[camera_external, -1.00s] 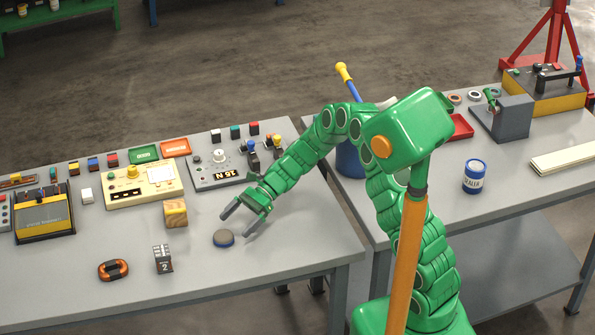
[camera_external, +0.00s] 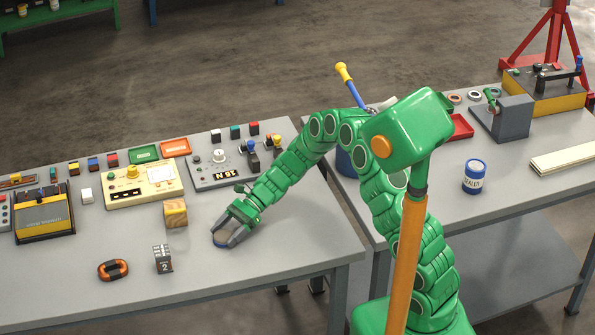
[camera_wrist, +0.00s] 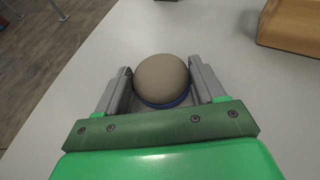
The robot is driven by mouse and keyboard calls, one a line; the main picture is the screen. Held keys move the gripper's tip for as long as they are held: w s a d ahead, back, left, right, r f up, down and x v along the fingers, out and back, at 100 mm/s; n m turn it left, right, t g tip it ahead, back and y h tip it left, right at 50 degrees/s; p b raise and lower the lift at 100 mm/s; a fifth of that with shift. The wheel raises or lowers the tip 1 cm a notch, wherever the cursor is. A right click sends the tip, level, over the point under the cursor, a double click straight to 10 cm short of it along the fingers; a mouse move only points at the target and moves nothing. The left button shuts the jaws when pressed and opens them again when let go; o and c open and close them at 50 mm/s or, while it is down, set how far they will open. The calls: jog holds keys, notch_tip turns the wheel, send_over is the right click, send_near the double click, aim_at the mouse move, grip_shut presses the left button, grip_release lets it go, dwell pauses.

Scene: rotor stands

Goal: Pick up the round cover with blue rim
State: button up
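The round cover (camera_external: 222,239) has a grey-brown domed top and a blue rim, and lies on the left grey table. In the wrist view the cover (camera_wrist: 162,78) sits between the two grey fingers of my gripper (camera_wrist: 162,84). In the external view my gripper (camera_external: 229,235) is low at the table, with its fingers around the cover. Narrow gaps show between the fingers and the cover's sides, so the fingers look open. Part of the blue rim is hidden by the gripper.
Control boxes (camera_external: 143,185) stand farther back. The table in front of and right of the cover is clear.

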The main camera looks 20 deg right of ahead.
aim_at(228, 232)
jog(key=c, duration=0.4)
jog(key=shift+r, duration=0.65)
notch_tip(228, 232, up, 2)
jog(key=shift+d+r, duration=0.1)
jog(key=s+d+r, duration=0.8)
jog(key=s+r, duration=0.1)
jog(key=s, duration=0.1)
jog(key=shift+s+d+r, duration=0.25)
jog(key=shift+s+d, duration=0.1)
